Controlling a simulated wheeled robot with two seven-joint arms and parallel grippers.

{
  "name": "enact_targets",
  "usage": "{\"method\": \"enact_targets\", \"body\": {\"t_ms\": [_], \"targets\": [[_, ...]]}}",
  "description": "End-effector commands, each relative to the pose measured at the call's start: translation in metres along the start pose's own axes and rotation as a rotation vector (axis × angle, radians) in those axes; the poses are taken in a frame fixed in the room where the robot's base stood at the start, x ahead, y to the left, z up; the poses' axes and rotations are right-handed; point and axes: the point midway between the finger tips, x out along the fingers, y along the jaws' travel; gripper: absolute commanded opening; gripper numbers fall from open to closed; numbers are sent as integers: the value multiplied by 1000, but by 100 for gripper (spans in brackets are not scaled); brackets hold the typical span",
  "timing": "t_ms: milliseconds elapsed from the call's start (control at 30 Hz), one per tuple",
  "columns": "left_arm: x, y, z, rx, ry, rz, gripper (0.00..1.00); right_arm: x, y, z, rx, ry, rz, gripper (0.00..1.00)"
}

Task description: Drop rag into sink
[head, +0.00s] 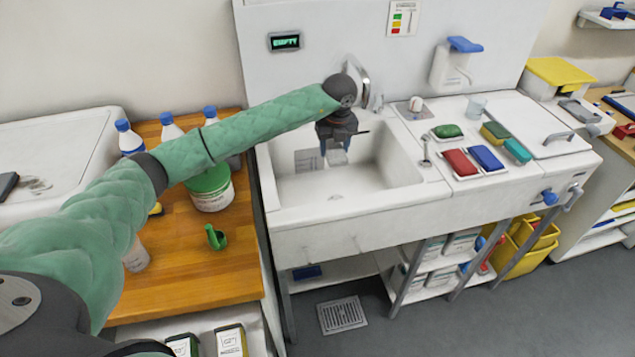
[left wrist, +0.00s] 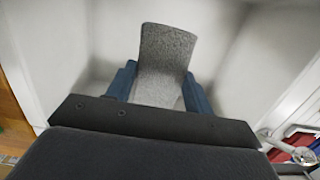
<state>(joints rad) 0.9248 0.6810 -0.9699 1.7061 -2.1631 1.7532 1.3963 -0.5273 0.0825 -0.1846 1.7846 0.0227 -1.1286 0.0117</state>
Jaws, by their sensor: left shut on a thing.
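The rag (left wrist: 165,55) is a speckled grey cloth, seen between the blue fingers in the left wrist view. In the head view the rag (head: 337,157) shows small and pale below the gripper. My left gripper (head: 335,145) is shut on the rag and points down inside the opening of the white sink (head: 290,212). The sink basin is below and around the rag; whether the rag touches the basin floor I cannot tell. My right gripper is in neither view.
A tap (head: 358,80) rises behind the sink, close to my left wrist. Red, blue and green sponges (head: 460,162) lie on the ledge to the right. A green-topped tub (head: 210,187) and several blue-capped bottles stand on the wooden counter (head: 190,270) to the left.

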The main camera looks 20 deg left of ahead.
Motion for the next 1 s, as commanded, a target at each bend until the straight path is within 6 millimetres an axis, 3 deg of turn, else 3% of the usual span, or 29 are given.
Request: {"method": "enact_targets", "body": {"t_ms": [433, 467, 567, 1000], "targets": [[6, 0, -1, 1, 0, 0, 29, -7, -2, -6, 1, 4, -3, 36], [6, 0, -1, 1, 0, 0, 56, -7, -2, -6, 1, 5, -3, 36], [6, 0, -1, 1, 0, 0, 75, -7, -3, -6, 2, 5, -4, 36], [1, 0, -1, 1, 0, -1, 77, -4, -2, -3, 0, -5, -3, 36]]}}
